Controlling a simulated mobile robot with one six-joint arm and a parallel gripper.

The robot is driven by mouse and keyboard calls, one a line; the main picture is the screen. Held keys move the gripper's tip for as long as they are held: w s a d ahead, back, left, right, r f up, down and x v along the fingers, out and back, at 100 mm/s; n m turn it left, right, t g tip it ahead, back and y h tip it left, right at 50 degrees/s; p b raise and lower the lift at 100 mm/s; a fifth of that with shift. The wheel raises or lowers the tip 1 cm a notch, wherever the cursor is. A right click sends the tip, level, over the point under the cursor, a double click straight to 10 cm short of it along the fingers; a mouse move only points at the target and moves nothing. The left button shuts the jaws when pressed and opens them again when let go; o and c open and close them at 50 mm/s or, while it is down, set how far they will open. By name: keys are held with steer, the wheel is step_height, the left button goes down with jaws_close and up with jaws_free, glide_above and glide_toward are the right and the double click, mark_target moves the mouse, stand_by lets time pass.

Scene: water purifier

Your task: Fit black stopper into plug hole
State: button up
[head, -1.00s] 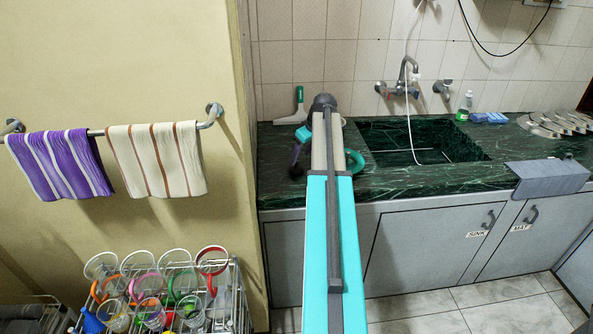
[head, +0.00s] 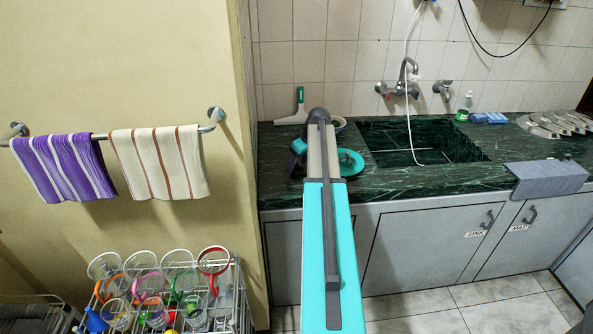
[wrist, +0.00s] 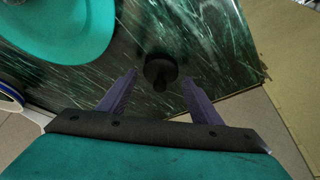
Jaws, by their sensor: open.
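The black stopper (wrist: 161,67) is on the dark green marble counter (wrist: 215,40) in the wrist view, with its small knob showing. My gripper (wrist: 159,78) is open, and its two purple-grey fingertips are on either side of the stopper's near part in the picture. I cannot tell how high the fingers are above the counter. In the head view my gripper is a small dark and teal shape (head: 297,149) at the counter's left, partly hidden by my arm. The sink (head: 420,140) is to its right; the plug hole cannot be made out.
A teal dish (wrist: 65,25) lies beside the stopper, and shows in the head view (head: 351,162) too. A green-handled wiper (head: 299,97) stands at the back left. A white hose (head: 410,125) hangs into the sink. A grey cloth (head: 547,176) lies over the counter's right front edge.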

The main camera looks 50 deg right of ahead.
steer(key=shift+c, duration=0.6)
steer(key=shift+s+a, duration=0.1)
jaws_close()
